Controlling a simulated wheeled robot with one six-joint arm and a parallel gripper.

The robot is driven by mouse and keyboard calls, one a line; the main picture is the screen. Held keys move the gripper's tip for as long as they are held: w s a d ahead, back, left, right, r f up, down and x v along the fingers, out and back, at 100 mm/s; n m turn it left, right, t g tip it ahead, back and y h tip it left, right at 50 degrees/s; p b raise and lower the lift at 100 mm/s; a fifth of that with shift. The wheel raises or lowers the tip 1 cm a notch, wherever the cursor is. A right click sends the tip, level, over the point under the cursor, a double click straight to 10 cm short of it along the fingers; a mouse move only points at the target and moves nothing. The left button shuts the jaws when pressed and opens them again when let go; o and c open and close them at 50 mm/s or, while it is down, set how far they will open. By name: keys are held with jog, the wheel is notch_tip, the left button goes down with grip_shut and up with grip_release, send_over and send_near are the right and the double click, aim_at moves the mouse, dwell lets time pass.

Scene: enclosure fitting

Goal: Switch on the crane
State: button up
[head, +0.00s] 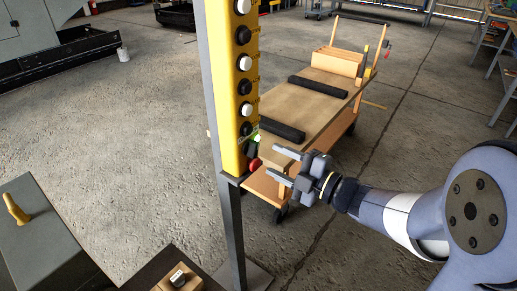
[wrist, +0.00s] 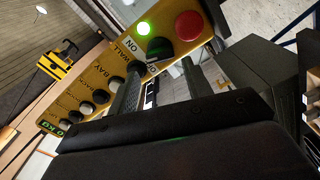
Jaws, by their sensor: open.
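The yellow control panel (head: 229,85) stands on a grey post, with a column of black and white buttons. The red button also shows in the head view (head: 255,164). My gripper (head: 271,163) is open and empty, just right of the panel's lower end. Contact cannot be told.
A wooden cart (head: 318,95) with black bars stands behind the panel. A dark grey box (head: 45,240) is at the lower left, beside a small wooden block with a black knob (head: 178,280). A yellow and black hanging block (wrist: 58,68) shows in the wrist view.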

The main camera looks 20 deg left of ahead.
aim_at(257, 151)
jog(key=x, duration=0.6)
jog(key=shift+a+p, duration=0.15)
jog(key=shift+p, duration=0.15)
jog(key=shift+c, duration=0.6)
